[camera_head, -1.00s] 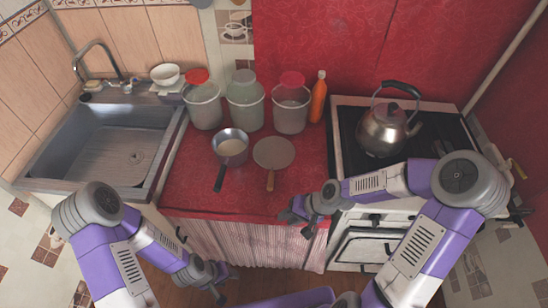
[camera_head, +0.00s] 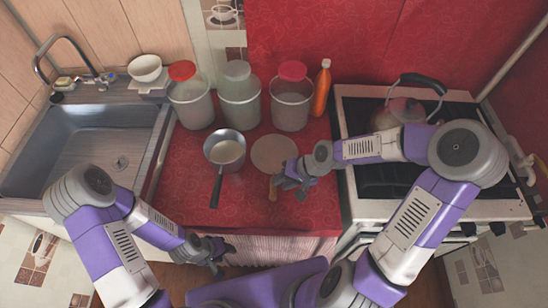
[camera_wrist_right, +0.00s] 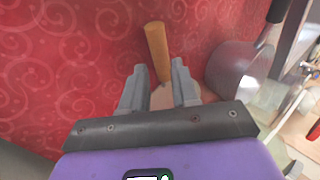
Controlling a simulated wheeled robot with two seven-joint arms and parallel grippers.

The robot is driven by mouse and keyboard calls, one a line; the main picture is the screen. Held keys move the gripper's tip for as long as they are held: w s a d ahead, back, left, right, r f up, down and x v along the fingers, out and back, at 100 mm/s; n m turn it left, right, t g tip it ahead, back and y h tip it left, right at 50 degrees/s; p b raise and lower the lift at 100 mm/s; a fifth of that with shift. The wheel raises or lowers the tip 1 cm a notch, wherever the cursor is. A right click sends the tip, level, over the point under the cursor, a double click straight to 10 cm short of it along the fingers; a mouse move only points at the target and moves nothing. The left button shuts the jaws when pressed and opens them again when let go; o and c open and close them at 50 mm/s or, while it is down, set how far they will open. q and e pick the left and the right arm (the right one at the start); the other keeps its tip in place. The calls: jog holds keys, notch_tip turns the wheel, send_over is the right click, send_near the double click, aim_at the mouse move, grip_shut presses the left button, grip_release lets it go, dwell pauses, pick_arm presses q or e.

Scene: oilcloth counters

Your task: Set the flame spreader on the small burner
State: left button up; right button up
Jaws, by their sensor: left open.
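The flame spreader (camera_head: 272,150), a flat round tan disc with a wooden handle, lies on the red counter. In the right wrist view its handle (camera_wrist_right: 156,50) points away, and part of the disc shows between the fingers. My right gripper (camera_head: 278,181) is open at the handle, with a finger on each side; the wrist view shows its fingers (camera_wrist_right: 158,84) apart. My left gripper (camera_head: 218,258) is open and empty in front of the counter. The stove (camera_head: 478,208) is at the right; I cannot make out the small burner, and my right arm covers part of the stove.
A kettle (camera_head: 408,108) stands on the stove, partly behind my right arm. A saucepan (camera_head: 226,150) sits just left of the spreader. Several jars and an orange bottle (camera_head: 322,88) line the back. A sink (camera_head: 95,150) is at the left.

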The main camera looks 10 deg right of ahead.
jog(key=b+x, duration=0.2)
jog(key=x, duration=0.2)
jog(key=shift+w, duration=0.15)
jog(key=shift+c, duration=0.3)
grip_shut()
